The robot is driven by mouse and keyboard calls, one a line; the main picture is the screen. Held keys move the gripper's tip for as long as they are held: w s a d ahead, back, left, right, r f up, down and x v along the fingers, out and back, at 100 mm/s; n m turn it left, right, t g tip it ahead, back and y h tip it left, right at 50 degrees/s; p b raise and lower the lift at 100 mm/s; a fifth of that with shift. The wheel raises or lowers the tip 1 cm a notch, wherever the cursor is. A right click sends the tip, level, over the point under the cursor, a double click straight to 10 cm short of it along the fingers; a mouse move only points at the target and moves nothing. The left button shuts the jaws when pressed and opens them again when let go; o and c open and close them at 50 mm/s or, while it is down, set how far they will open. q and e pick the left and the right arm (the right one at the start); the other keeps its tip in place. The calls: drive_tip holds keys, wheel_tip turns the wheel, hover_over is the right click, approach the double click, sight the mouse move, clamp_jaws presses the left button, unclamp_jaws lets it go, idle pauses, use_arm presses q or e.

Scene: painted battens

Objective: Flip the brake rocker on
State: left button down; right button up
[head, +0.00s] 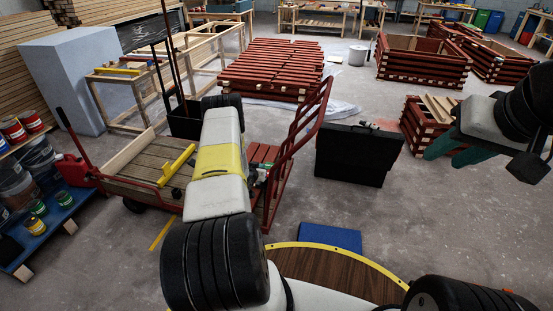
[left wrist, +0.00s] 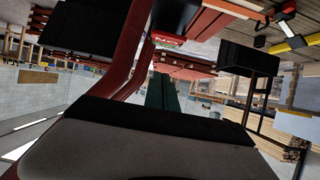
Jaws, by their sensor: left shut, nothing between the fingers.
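The cart (head: 145,180) has a wooden deck and a red tubular frame (head: 308,125). My left gripper (head: 262,173) is at the cart's right end, beside the red frame and largely hidden by my own arm. In the left wrist view its green fingers (left wrist: 163,92) are together and empty, close to a red tube (left wrist: 128,45). A small red part (left wrist: 168,40) shows just beyond the fingertips. I cannot tell whether it is the brake rocker or how it is set. My right gripper (head: 450,148) hangs at the right, its green fingers apart and empty, away from the cart.
A black case (head: 358,153) stands on the floor right of the cart. Stacked red battens (head: 270,68) lie behind it. A blue shelf with paint cans (head: 38,225) is at the left. A round wooden top (head: 340,275) is in front.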

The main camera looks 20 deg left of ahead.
use_arm(q)
drive_tip(key=x, duration=0.3)
drive_tip(key=shift+w+f, duration=0.15)
wheel_tip(320, 180, down, 2)
drive_tip(key=shift+f, duration=0.2)
drive_tip(key=shift+s+f, duration=0.25)
drive_tip(key=shift+f, duration=0.55)
